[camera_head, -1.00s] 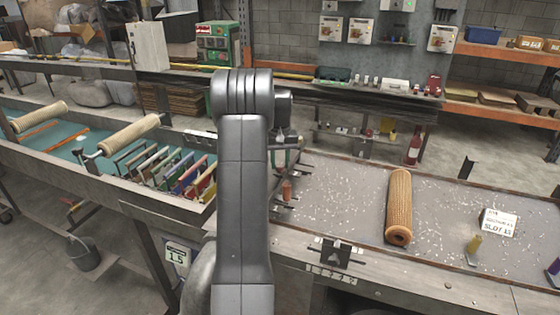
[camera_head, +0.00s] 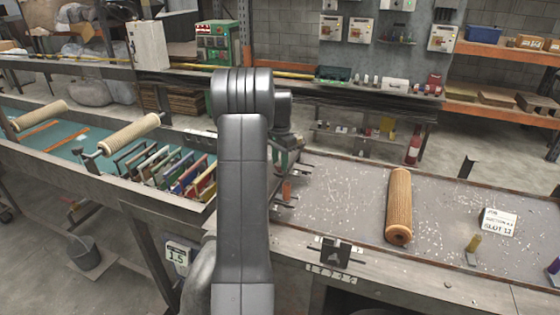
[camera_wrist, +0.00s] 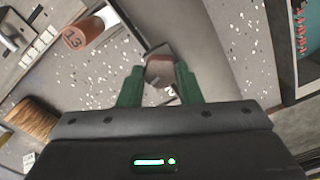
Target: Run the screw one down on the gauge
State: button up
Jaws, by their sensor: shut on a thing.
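My gripper (camera_wrist: 158,88) shows in the wrist view, with two green fingers closed on a small block-like piece (camera_wrist: 160,70), reddish above and grey-white below. I cannot tell whether this piece is the screw. In the head view my own arm hides most of the gripper, beside the left end of the grey bench. An orange-brown cylinder (camera_wrist: 82,37) marked 13 stands at upper left in the wrist view, apart from the fingers.
A brown mesh tube (camera_head: 399,205) lies on the grey bench top (camera_head: 345,190), right of my arm. A slot card (camera_head: 497,222) and a yellow peg (camera_head: 474,244) are farther right. A left tray holds several coloured frames (camera_head: 165,168) and a pale roller (camera_head: 130,134). The bench middle is mostly clear.

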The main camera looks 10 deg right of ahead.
aim_at(280, 164)
jog(key=m, duration=0.6)
dwell(1.1)
jog(key=o, duration=1)
jog(key=shift+c, duration=0.2)
jog(key=shift+r, duration=0.1)
notch_tip(280, 164, up, 14)
jog(key=b, duration=0.2)
jog(key=shift+f, duration=0.2)
